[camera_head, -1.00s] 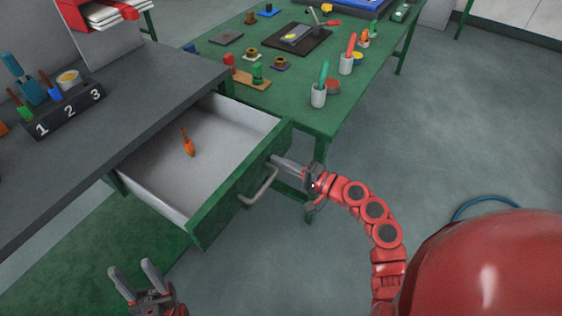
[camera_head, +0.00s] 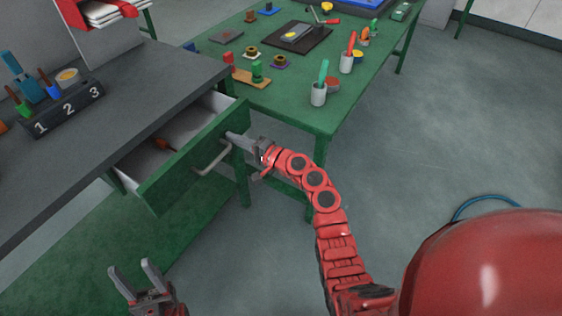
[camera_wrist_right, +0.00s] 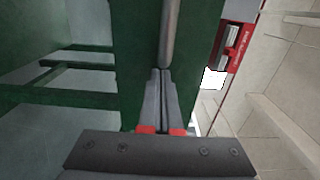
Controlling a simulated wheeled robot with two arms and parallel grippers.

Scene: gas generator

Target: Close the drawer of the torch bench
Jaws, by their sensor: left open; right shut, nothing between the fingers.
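The drawer (camera_head: 190,160) of the torch bench (camera_head: 140,95) is partly open. A pale bar handle (camera_head: 212,160) is on the front. My right gripper (camera_head: 232,138) is shut and empty, its fingertips at the drawer front beside the handle's far end. In the right wrist view the shut fingers (camera_wrist_right: 163,85) point at the green front, with the handle (camera_wrist_right: 171,35) in line beyond them. My left gripper (camera_head: 132,274) is open and empty at the lower left, apart from the drawer.
A green table (camera_head: 290,70) beside the bench holds cups of tools, a dark tray and small parts. A numbered holder (camera_head: 68,108) stands on the bench top.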

